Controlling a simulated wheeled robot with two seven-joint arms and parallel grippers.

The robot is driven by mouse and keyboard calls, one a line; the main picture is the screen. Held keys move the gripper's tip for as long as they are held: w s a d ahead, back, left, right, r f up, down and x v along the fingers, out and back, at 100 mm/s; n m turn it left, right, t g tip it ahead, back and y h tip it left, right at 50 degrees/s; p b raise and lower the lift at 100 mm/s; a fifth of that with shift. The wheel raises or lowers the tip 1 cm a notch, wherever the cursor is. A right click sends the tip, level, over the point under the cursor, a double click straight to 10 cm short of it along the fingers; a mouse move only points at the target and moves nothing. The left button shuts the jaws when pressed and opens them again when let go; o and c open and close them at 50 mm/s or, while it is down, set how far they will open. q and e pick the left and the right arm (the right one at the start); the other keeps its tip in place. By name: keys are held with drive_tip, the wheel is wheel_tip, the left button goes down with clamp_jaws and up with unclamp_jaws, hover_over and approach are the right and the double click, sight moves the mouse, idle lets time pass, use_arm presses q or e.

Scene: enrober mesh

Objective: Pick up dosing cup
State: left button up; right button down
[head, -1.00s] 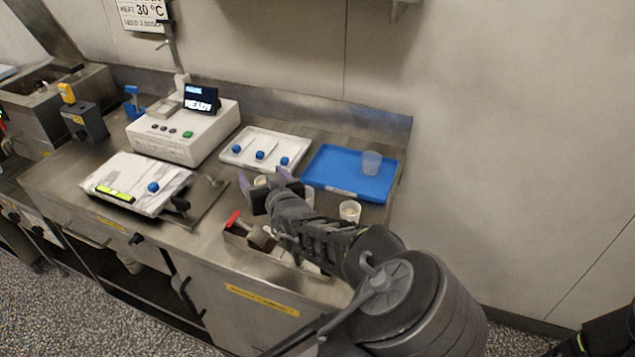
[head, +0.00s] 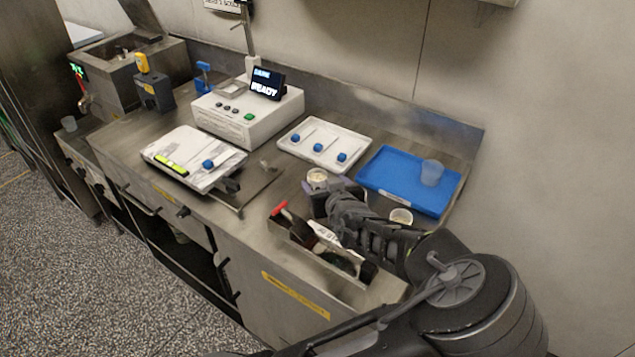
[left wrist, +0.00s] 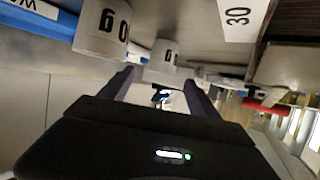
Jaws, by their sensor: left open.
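A small pale dosing cup (head: 317,177) stands on the steel bench in the head view, with light contents. My left gripper (head: 325,190) is open right at this cup, its fingers low and close to the bench. In the left wrist view a white cup with a dark digit (left wrist: 162,56) shows beyond and between the open fingers of my left gripper (left wrist: 157,80); I cannot tell if they touch it. Another marked white cup (left wrist: 101,35) is nearer at the left. A second cup (head: 401,216) stands right of my gripper in the head view. My right gripper is not in view.
A clear cup (head: 431,172) stands on the blue tray (head: 390,195). A white tray (head: 340,135) holds several blue-ended items. An open box of tools (head: 300,232), one with a red handle, is at the front edge. The white machine (head: 240,125) reads READY.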

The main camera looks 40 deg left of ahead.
sight(319, 179)
use_arm(q)
drive_tip(key=shift+p+x, duration=0.35)
drive_tip(key=shift+x, duration=2.2)
drive_tip(key=shift+c, duration=0.4)
drive_tip(key=c, duration=1.4)
